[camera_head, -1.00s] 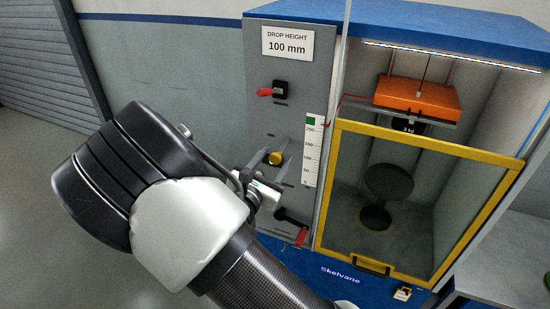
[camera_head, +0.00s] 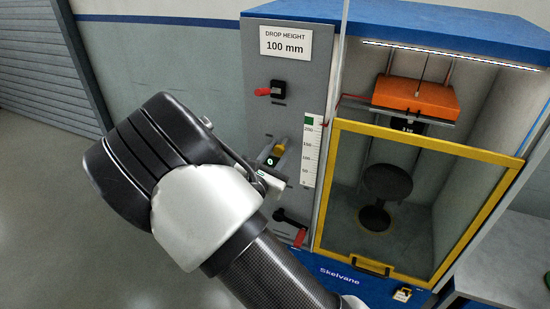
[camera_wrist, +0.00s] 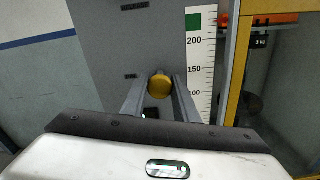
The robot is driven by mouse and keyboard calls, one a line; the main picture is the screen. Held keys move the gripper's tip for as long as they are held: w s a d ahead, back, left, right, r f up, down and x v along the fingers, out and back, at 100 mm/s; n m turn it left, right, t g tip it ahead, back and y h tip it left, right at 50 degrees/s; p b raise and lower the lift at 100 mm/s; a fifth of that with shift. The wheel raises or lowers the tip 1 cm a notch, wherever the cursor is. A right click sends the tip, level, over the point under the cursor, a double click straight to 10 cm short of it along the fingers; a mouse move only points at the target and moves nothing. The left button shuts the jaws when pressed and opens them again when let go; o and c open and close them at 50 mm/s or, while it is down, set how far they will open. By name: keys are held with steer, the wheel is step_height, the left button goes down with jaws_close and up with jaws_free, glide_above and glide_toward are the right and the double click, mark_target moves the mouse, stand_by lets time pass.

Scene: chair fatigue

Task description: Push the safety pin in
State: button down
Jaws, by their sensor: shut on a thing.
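The safety pin appears to be the round yellow knob (camera_head: 279,149) on the grey front panel, left of the height scale. In the wrist view, the knob (camera_wrist: 159,86) sits between the tips of my two grey fingers. My gripper (camera_wrist: 159,98) is shut on the knob, with a finger on either side. In the head view, my gripper (camera_head: 276,154) reaches the panel from the lower left. The pin's shaft and how deep it sits are hidden behind the knob and fingers.
Above the knob is a red-handled black switch (camera_head: 271,90). Below it is a black lever with a red end (camera_head: 299,237). To the right, a yellow-framed guard (camera_head: 420,146) fronts the bay with an orange weight (camera_head: 415,95) and a dark stool (camera_head: 388,183).

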steer(key=c, duration=1.4)
jaws_free()
steer(key=shift+s, duration=0.1)
steer(key=shift+s+a, duration=0.1)
steer(key=b+v, duration=0.1)
steer(key=v, duration=1.6)
steer(key=shift+s, duration=0.1)
steer(key=shift+s, duration=0.1)
